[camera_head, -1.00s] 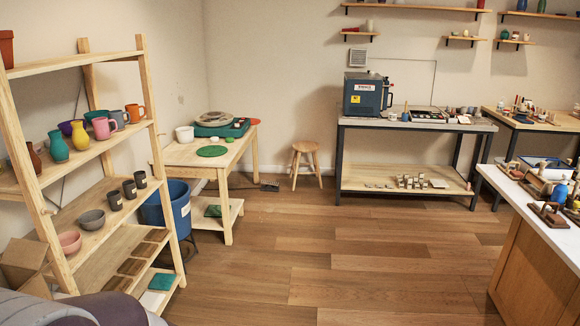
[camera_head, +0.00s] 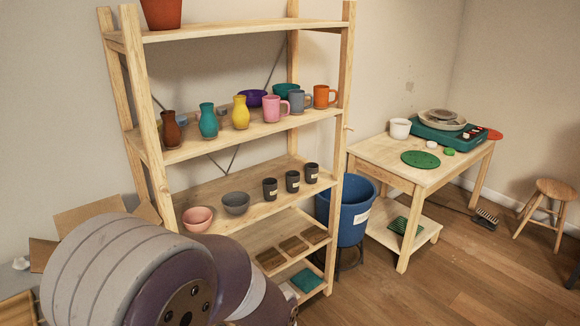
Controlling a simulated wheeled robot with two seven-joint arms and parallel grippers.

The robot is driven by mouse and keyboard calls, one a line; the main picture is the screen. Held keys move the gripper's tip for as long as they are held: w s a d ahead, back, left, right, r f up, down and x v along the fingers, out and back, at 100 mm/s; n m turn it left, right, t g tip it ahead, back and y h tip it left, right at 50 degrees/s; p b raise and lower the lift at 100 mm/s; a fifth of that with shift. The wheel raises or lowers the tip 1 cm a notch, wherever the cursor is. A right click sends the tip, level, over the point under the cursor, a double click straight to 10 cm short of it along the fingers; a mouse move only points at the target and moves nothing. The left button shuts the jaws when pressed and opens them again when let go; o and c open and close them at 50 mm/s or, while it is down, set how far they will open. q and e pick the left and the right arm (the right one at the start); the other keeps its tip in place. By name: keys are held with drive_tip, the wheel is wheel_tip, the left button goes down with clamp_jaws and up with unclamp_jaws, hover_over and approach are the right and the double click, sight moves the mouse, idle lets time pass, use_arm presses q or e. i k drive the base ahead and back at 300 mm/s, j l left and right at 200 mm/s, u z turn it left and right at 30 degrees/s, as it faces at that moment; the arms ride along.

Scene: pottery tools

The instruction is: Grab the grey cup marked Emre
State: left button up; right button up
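Three small dark grey cups with pale labels stand upright in a row on the lower middle shelf: a left cup (camera_head: 270,189), a middle cup (camera_head: 292,182) and a right cup (camera_head: 312,173). The writing on the labels is too small to read, so I cannot tell which is marked Emre. A blue-grey mug (camera_head: 297,102) with a handle stands on the shelf above, and I see no name on it. Neither gripper is in view. Only part of my own arm shows at the bottom left, in front of the shelf's lower part.
The wooden shelf rack (camera_head: 340,120) also holds a pink bowl (camera_head: 198,219) and a grey bowl (camera_head: 236,204) left of the cups. Vases and coloured mugs fill the shelf above. A blue bucket (camera_head: 352,215) and a wooden table (camera_head: 380,155) stand right of the rack. Floor is clear at lower right.

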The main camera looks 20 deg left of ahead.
sight(270, 190)
drive_tip(key=i+l+u, duration=0.65)
drive_tip(key=l+u, duration=0.15)
drive_tip(key=i+l+u, duration=0.25)
drive_tip(key=l+u, duration=0.3)
drive_tip(key=l, duration=0.15)
drive_tip(key=i+l+u, duration=0.1)
drive_tip(key=l+u, duration=0.15)
drive_tip(key=l, duration=0.15)
